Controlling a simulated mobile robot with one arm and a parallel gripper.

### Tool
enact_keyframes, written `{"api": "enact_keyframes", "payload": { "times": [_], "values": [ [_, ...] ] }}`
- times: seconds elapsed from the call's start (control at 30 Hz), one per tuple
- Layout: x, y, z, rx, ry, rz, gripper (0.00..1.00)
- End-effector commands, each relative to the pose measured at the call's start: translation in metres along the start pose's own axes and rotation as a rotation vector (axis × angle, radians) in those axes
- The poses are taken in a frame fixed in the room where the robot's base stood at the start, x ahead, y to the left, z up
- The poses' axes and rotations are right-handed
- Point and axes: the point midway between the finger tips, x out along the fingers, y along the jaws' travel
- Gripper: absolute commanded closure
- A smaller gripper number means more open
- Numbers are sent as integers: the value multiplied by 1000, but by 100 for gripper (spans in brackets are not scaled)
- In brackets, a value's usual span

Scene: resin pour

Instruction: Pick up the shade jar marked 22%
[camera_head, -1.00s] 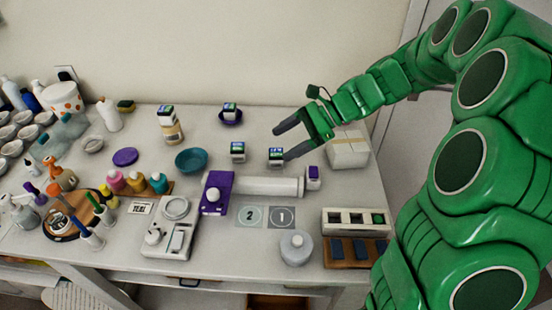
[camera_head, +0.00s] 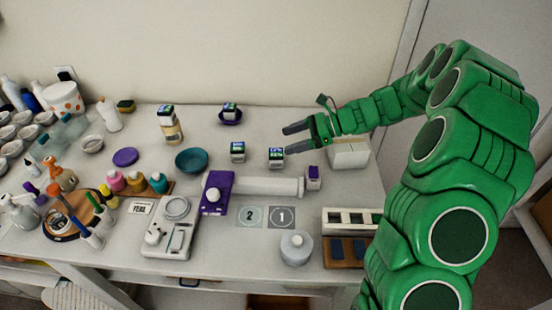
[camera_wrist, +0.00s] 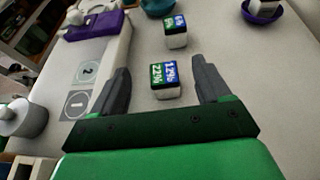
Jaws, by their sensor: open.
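A small jar with a blue and green label on top (camera_wrist: 167,80) stands on the table between the spread fingers of my gripper (camera_wrist: 160,68) in the wrist view. Its label seems to read 22% on the green part; the blue part looks like 12%. In the head view the same jar (camera_head: 276,157) stands just below my lower finger. My gripper (camera_head: 287,141) is open and empty. A similar jar (camera_head: 237,151) stands to its left; in the wrist view that jar (camera_wrist: 175,31) is farther away, its marking too small to read.
Another labelled jar (camera_head: 230,109) sits in a purple dish at the back, and one (camera_head: 166,111) tops a bottle. A white box (camera_head: 349,152) stands right of my gripper.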

Motion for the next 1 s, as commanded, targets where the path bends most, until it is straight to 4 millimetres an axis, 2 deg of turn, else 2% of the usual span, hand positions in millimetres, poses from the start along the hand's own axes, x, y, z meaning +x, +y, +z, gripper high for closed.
{"api": "enact_keyframes", "payload": {
  "times": [0.17, 0.37, 0.57, 0.83, 1.0],
  "values": [
    [4, 0, -10, 2, 0, 1, 23],
    [14, 0, -34, 5, 0, 1, 23],
    [40, 0, -33, 2, 1, 1, 23],
    [44, 0, -33, 0, 1, -1, 23],
    [43, 0, -33, 0, 1, -1, 48]
  ]
}}
